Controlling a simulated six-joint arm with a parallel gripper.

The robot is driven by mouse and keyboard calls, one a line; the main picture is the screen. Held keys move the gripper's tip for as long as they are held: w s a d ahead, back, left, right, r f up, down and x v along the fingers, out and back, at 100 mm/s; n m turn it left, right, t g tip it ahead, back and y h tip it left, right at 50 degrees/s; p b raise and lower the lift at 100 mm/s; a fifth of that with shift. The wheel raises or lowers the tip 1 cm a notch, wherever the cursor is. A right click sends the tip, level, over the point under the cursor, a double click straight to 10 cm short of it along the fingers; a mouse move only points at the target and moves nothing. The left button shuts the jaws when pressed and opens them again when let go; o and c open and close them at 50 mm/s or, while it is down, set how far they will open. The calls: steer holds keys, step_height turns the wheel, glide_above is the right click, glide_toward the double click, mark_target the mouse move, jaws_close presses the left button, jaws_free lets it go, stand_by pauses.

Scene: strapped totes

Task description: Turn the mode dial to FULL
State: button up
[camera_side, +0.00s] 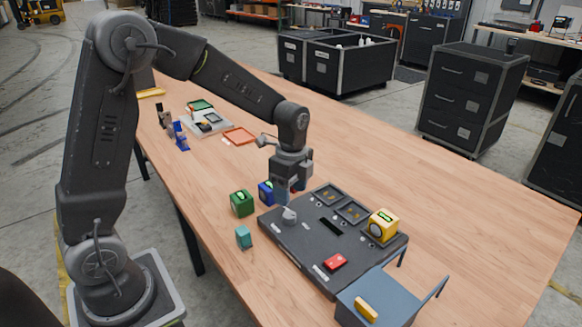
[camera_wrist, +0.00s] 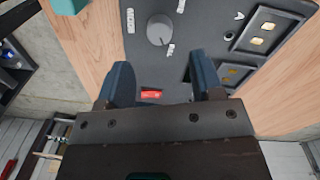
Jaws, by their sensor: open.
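The mode dial (camera_side: 289,215) is a grey round knob at the left corner of a dark panel (camera_side: 300,255). In the wrist view the dial (camera_wrist: 160,29) is near the top, with small white labels around it; I cannot read them or tell which one it points at. My gripper (camera_side: 283,196) hangs just above the dial in the side view, pointing down. In the wrist view my gripper's two blue fingers (camera_wrist: 163,82) are apart with nothing held between them. The dial lies beyond the fingertips, not between them. Contact cannot be judged.
The panel also bears a red block (camera_side: 335,262), two framed recesses (camera_side: 352,211) and a yellow cube (camera_side: 383,226). A green cube (camera_side: 242,203), a blue cube (camera_side: 266,193) and a teal block (camera_side: 243,237) stand beside it. A blue-grey stand (camera_side: 385,298) is at the front.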

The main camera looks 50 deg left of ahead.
mark_target(291, 213)
step_height(291, 213, up, 7)
steer(key=shift+w, duration=0.15)
stand_by(0.4)
steer(key=s+d+r+n+t, duration=0.2)
steer(key=s+r+n+t, duration=0.1)
steer(key=s+n, duration=0.4)
steer(key=s+d+r+n+t, duration=0.2)
steer(key=s+n, duration=0.5)
steer(key=s, duration=0.5)
steer(key=shift+s+d+r+t, duration=0.25)
steer(key=shift+r+t, duration=0.35)
steer(key=shift+r, duration=0.05)
